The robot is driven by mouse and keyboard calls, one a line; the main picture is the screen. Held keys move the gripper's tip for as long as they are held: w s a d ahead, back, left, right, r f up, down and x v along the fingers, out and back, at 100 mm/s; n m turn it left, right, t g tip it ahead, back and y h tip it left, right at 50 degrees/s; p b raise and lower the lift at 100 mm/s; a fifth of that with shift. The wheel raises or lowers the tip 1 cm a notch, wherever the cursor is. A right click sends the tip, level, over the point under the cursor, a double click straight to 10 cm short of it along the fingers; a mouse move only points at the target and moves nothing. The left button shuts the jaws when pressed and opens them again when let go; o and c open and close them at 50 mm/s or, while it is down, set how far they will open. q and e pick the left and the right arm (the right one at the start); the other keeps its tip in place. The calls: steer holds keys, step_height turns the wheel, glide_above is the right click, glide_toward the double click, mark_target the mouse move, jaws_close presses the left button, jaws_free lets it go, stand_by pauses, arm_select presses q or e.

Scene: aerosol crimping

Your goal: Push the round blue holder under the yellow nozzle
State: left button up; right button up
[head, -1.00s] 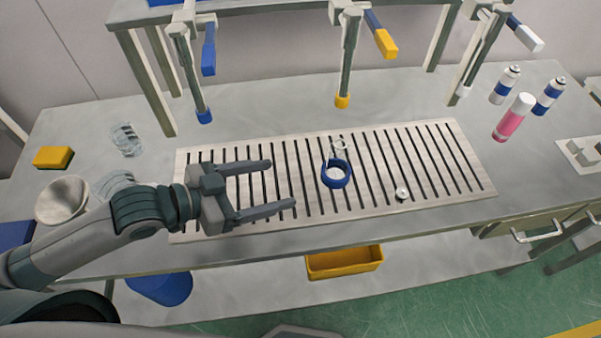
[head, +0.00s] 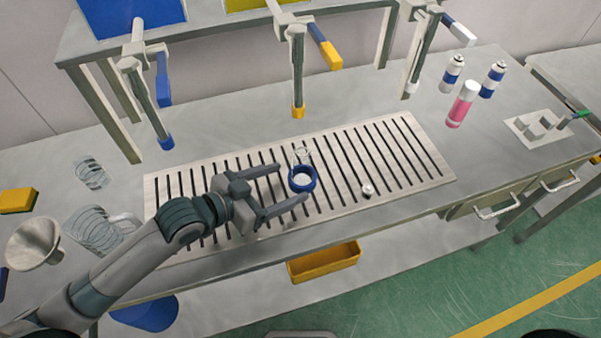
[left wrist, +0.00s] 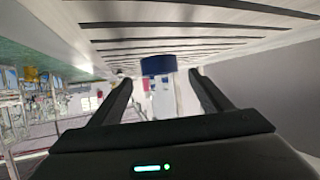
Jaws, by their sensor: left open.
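The round blue holder (head: 302,187) stands on the slotted light board, with a clear, glass-like piece (head: 302,156) at its back edge. The yellow nozzle (head: 298,112) hangs from the middle post, behind and above the holder; the holder is in front of it, not under it. My left gripper (head: 291,184) is open, low over the board, its fingertips at the holder's left side, one behind and one in front. In the left wrist view the holder (left wrist: 158,66) shows ahead between the fingertips. I cannot tell whether they touch. My right gripper is not in view.
A blue nozzle (head: 166,143) and a white nozzle (head: 410,88) hang on either side. A small silver knob (head: 368,190) sits on the slotted board (head: 425,150) to the right. Several cans, including a pink one (head: 461,105), stand at back right. A metal funnel (head: 35,243) is left.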

mark_target(293, 176)
arm_select(q)
steer(key=shift+p+x, duration=0.5)
steer(key=shift+x, duration=2.4)
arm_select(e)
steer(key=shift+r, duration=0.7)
arm_select(q)
steer(key=c, duration=1.1)
steer(key=shift+c, duration=0.2)
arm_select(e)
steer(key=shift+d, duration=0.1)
arm_select(q)
steer(key=shift+w, duration=0.15)
steer(key=shift+w+a+r, duration=0.1)
steer(key=shift+w+a, duration=0.05)
steer(key=shift+w, duration=0.25)
steer(key=shift+w+a, duration=0.3)
steer(key=shift+w, duration=0.45)
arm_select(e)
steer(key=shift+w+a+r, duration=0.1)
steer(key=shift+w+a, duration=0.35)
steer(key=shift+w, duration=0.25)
arm_select(q)
steer(key=o, duration=1.1)
